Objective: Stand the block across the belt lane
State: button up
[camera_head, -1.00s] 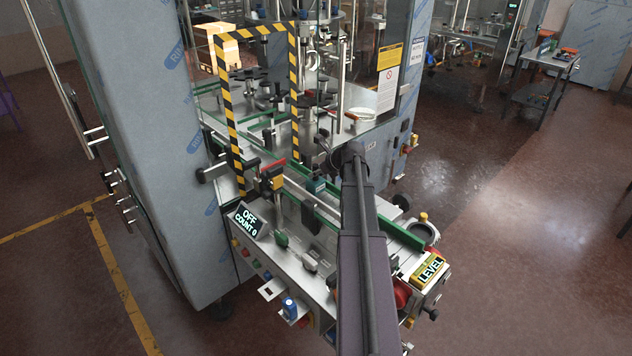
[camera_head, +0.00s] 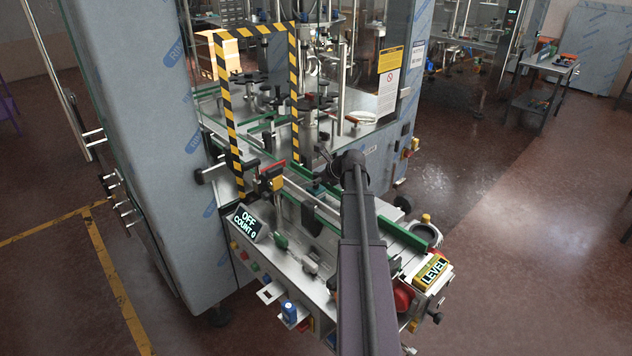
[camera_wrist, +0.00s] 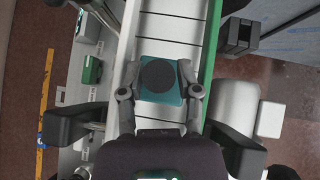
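The block (camera_wrist: 162,84) is teal with a dark round disc on its top. In the wrist view it sits over the pale, slatted belt lane (camera_wrist: 170,30), between the fingertips of my gripper (camera_wrist: 160,92). One finger is close along each side of it. I cannot tell whether the fingers press on it or stand slightly apart. In the head view a small teal part of the block (camera_head: 317,187) shows left of my arm's end, over the belt lane. The block's underside and the fingertips' contact are hidden.
Green guide rails (camera_head: 400,232) edge the lane. A black-and-yellow striped frame (camera_head: 226,110) spans it at the back. The front panel carries an OFF / COUNT 0 display (camera_head: 247,221), and a LEVEL display (camera_head: 432,270) stands at the right end. A dark bracket (camera_wrist: 237,35) sits beside the rail.

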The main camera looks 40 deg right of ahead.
jog(key=shift+o, duration=0.8)
jog(key=shift+r, duration=0.15)
jog(key=shift+s+d+r+p, duration=0.1)
jog(key=shift+s+r+p, duration=0.25)
jog(key=shift+p, duration=0.2)
jog(key=p+v, duration=0.7)
jog(key=v, duration=0.4)
